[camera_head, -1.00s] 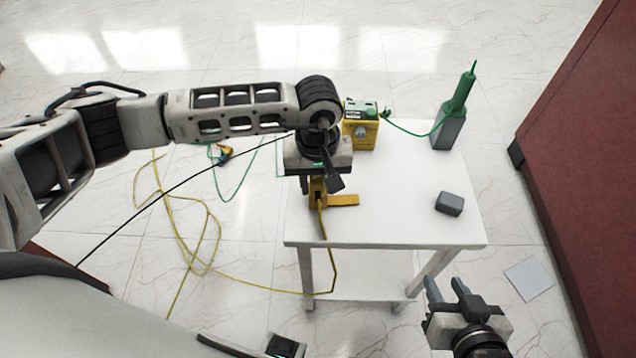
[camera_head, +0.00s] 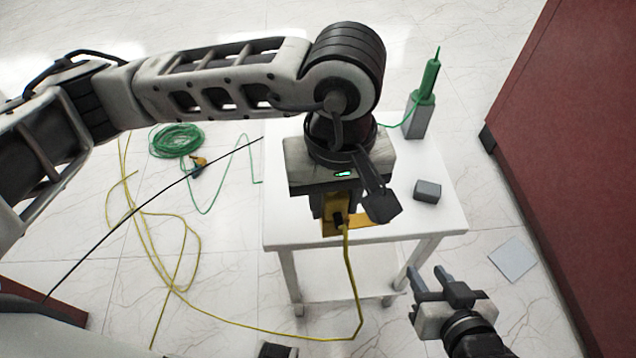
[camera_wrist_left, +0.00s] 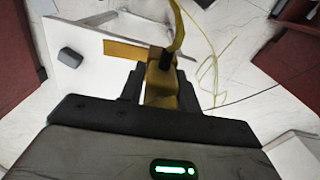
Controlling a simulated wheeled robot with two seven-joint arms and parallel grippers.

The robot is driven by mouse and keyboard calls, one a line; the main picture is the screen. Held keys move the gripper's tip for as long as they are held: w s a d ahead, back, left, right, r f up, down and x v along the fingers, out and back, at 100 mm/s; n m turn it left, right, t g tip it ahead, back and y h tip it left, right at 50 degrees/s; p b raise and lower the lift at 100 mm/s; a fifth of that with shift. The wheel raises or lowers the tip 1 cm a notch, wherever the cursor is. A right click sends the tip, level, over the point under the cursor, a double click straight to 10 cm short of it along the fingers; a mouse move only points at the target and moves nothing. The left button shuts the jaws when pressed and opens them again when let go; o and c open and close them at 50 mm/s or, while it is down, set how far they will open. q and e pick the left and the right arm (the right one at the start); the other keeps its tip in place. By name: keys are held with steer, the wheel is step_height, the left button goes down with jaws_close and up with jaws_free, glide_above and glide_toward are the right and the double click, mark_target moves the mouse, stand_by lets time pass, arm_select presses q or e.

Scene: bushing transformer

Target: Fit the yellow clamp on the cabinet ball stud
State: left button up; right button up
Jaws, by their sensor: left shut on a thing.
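The yellow clamp (camera_head: 333,212) is in my left gripper (camera_head: 337,208), above the front left part of the white table. In the left wrist view the clamp (camera_wrist_left: 161,88) sits between the two dark fingers of the left gripper (camera_wrist_left: 160,88), with a yellow cable rising from its black fitting. My left gripper is shut on the clamp. My right gripper (camera_head: 428,278) is at the lower right, in front of the table, with its fingers apart and nothing between them. The cabinet ball stud is not seen in these views.
The white table (camera_head: 440,216) bears a grey block (camera_head: 427,190) and a grey holder (camera_head: 417,120) with a green probe (camera_head: 430,78). A yellow cable (camera_head: 349,285) loops onto the floor, where a green coil (camera_head: 176,140) lies. A dark red cabinet (camera_head: 570,130) stands at the right.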

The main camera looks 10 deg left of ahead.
arm_select(q)
steer(key=shift+s+d+r, duration=0.2)
steer(key=shift+r, duration=0.6)
steer(key=shift+r+p, duration=1.05)
steer(key=shift+r, duration=1.55)
